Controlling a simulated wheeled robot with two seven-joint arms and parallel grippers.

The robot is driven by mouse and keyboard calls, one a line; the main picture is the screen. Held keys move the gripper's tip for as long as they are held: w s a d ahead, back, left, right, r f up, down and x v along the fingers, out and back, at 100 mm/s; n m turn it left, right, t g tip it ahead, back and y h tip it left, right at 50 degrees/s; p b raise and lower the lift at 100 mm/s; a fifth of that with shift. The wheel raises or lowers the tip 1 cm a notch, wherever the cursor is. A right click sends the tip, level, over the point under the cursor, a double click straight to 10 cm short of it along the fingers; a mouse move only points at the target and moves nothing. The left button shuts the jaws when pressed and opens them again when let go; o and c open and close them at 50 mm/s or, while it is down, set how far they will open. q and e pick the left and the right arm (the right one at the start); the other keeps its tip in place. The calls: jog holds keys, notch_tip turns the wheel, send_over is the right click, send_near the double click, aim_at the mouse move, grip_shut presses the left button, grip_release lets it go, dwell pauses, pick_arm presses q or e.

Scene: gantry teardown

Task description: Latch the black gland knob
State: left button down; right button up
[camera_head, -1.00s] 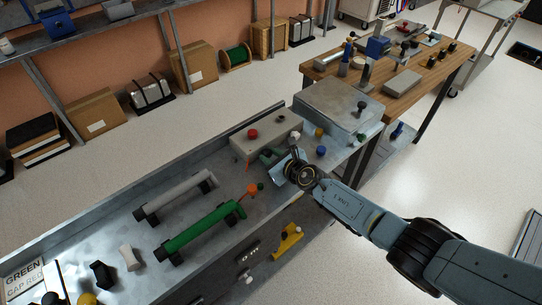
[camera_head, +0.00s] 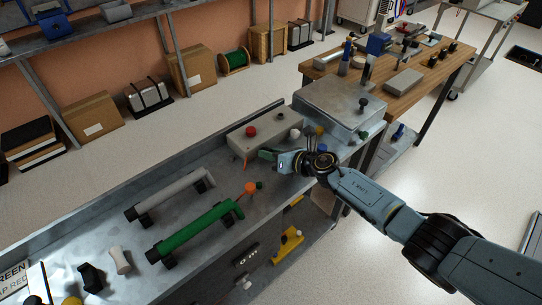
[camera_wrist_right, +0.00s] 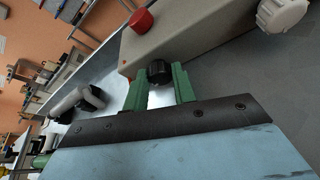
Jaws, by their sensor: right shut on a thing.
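The black gland knob (camera_wrist_right: 159,72) sticks out from the face of a pale grey box (camera_wrist_right: 190,30) in the right wrist view. The green fingers of my right gripper (camera_wrist_right: 160,84) are on either side of the knob and shut on it. In the head view my right gripper (camera_head: 268,155) is at the near face of the box (camera_head: 270,128), and the knob is hidden there. My left gripper is not in view.
The box carries a red button (camera_head: 251,131) and a white knob (camera_head: 295,133). A green tube (camera_head: 198,230) and a grey tube (camera_head: 175,194) lie on the metal bench left of the gripper. A large metal case (camera_head: 338,105) stands behind to the right.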

dwell(0.3)
jog(key=o, duration=1)
jog(key=shift+s+d+r+p, duration=0.2)
jog(key=shift+s+d+p, duration=0.1)
jog(key=shift+d, duration=0.1)
jog(key=p+v, duration=0.3)
jog(key=v, duration=0.8)
jog(key=shift+p, duration=0.4)
jog(key=shift+s+d+r, duration=0.2)
jog(key=shift+s+d, duration=0.25)
